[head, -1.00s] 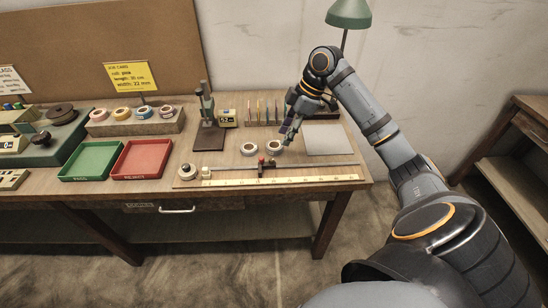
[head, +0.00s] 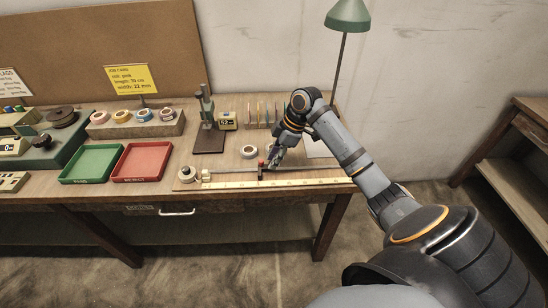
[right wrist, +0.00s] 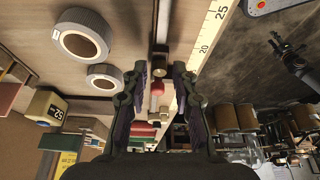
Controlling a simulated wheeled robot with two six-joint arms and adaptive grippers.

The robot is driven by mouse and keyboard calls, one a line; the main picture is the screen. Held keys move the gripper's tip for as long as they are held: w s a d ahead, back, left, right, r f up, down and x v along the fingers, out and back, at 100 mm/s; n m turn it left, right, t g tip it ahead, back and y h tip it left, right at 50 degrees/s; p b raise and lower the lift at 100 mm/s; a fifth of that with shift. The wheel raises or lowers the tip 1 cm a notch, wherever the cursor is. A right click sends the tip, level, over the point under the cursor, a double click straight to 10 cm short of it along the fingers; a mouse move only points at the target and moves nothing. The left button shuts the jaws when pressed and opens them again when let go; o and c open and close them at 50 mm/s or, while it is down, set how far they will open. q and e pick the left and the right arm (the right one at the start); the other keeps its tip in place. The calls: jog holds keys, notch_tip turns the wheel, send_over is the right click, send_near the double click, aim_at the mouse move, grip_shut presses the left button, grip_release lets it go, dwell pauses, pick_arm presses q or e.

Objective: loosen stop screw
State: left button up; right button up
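The stop screw shows as a small red knob (head: 261,162) on the dark sliding stop of the measuring rail (head: 225,170). In the right wrist view the red knob (right wrist: 157,88) appears between the two fingers, with a gap on each side. My right gripper (head: 269,163) is beside the stop in the head view; the right wrist view shows its fingers (right wrist: 159,70) apart, with nothing clamped. I cannot tell how deep the knob sits between them. A yellow ruler (head: 290,183) runs along the front of the rail. My left gripper is not in view.
A white tape roll (head: 249,152) lies just behind the rail. A dark stand (head: 208,135) is behind it, and the green tray (head: 90,163) and red tray (head: 141,160) are to the left. A green lamp (head: 348,15) rises behind my right arm.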

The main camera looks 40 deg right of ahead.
grip_shut()
jog(key=shift+r+m+p, duration=0.2)
jog(key=shift+m+p, duration=0.1)
jog(key=shift+p, duration=0.5)
jog(key=m+p, duration=0.1)
jog(key=p, duration=0.1)
jog(key=m+t+p, duration=0.1)
jog(key=m+p, duration=0.1)
jog(key=p, duration=0.1)
jog(key=shift+s+a+r+h, duration=0.1)
jog(key=shift+s+h, duration=0.05)
jog(key=shift+h, duration=0.15)
jog(key=shift+f+m+t+h+p, duration=0.2)
jog(key=shift+m+t+h+p, duration=0.15)
jog(key=shift+m+p, duration=0.95)
jog(key=shift+o, duration=1.8)
grip_release()
jog(key=shift+f, duration=0.1)
